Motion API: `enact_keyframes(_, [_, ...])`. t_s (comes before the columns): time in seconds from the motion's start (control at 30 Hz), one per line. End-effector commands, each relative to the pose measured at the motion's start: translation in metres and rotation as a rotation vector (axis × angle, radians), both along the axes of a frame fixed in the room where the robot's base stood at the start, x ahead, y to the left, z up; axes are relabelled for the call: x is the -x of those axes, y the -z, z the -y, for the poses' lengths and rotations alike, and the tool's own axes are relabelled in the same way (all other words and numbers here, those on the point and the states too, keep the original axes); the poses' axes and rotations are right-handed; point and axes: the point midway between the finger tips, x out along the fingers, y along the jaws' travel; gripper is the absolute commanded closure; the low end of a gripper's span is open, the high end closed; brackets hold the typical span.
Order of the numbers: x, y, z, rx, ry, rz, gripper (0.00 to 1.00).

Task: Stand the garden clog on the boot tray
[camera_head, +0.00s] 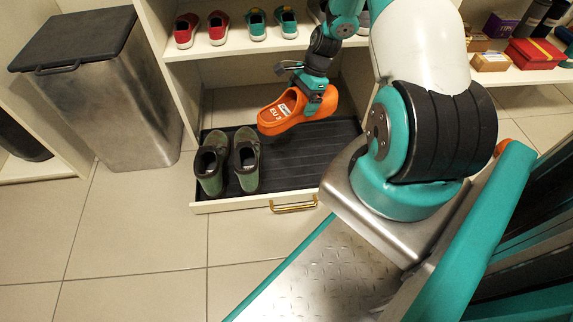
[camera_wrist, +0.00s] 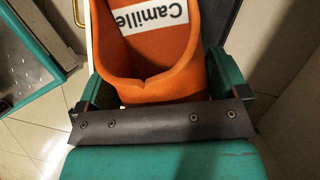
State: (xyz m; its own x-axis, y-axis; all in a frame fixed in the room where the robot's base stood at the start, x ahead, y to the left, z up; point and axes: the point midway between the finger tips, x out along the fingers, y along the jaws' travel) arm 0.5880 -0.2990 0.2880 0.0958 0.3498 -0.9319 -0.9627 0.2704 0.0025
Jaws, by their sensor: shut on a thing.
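The orange garden clog (camera_head: 276,116) is held in my gripper (camera_head: 314,97) in the head view, over the black boot tray (camera_head: 300,165). It looks roughly level, toe to the left. I cannot tell whether its sole touches the tray. A white label shows inside it. In the wrist view the clog (camera_wrist: 165,75) fills the space between the fingers of my gripper (camera_wrist: 160,92), and its label reads "Camille". The tray sits in a pulled-out drawer with a brass handle (camera_head: 293,204). The clog hides part of the tray's back.
A pair of dark green shoes (camera_head: 228,161) stands on the tray's left end. The tray's middle and front right are bare. Red shoes (camera_head: 201,29) and teal shoes (camera_head: 271,23) stand on the shelf above. A metal bin (camera_head: 115,100) stands at the left.

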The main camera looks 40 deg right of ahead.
Motion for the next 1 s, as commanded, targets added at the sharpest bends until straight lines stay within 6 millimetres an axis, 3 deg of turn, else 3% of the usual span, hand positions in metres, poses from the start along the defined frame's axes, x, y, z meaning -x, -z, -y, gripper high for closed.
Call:
enact_keyframes(0.17, [0.001,0.037,0.001,-0.001,0.012,-0.001,0.35])
enact_keyframes(0.5, [0.0,0.133,0.001,-0.001,0.009,-0.001,0.35])
enact_keyframes(0.63, [0.0,0.152,0.001,0.0,0.009,0.0,0.35])
enact_keyframes(0.87, [0.0,0.167,0.001,0.0,0.009,0.001,0.35])
enact_keyframes(1.0, [0.0,0.192,0.001,0.0,0.009,0.0,0.35])
